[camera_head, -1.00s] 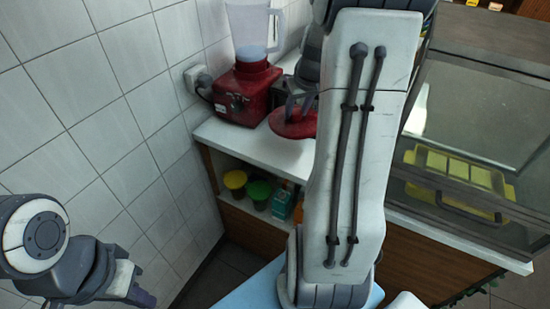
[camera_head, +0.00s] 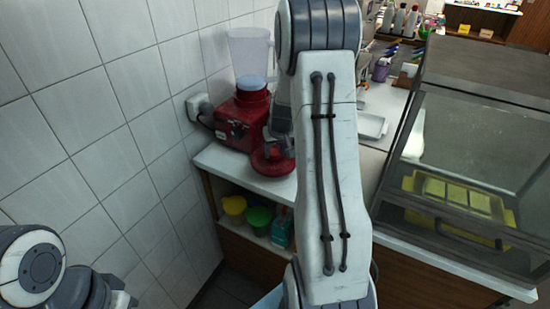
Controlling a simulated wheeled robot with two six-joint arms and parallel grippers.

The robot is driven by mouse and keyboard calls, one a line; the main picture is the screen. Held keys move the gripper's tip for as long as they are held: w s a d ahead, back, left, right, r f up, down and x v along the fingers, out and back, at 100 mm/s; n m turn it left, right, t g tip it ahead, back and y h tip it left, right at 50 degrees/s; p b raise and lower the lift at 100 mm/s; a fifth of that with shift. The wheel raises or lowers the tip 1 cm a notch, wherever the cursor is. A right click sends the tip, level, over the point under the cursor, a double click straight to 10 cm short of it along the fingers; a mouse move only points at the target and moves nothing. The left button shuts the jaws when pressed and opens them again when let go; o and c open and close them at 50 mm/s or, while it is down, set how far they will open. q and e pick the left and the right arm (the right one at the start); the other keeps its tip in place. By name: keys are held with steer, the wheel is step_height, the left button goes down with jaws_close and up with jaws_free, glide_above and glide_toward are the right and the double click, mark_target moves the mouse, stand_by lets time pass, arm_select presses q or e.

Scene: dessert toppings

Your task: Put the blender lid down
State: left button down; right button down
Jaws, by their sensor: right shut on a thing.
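The red blender lid (camera_head: 270,164) is at the front of the white counter, just in front of the red blender base (camera_head: 240,120). My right gripper (camera_head: 277,152) is shut on the lid from above; my own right arm hides part of it. I cannot tell whether the lid touches the counter or is slightly above it. The blender's clear jug (camera_head: 250,55) stands upright on its base. My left gripper (camera_head: 122,302) is at the bottom left, cut off by the frame edge, far from the lid; its fingers are not clear.
The white counter (camera_head: 230,165) has a tiled wall and a socket (camera_head: 199,107) on its left. Yellow (camera_head: 234,205) and green (camera_head: 259,216) tubs stand on the shelf below. A glass display case (camera_head: 470,150) with a yellow tray (camera_head: 458,192) is on the right.

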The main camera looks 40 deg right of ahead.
mark_target(276, 156)
steer(key=shift+f, duration=1.6)
steer(key=shift+f+b, duration=0.2)
steer(key=shift+b, duration=0.1)
steer(key=shift+c, duration=2)
jaws_free()
steer(key=shift+r, duration=0.1)
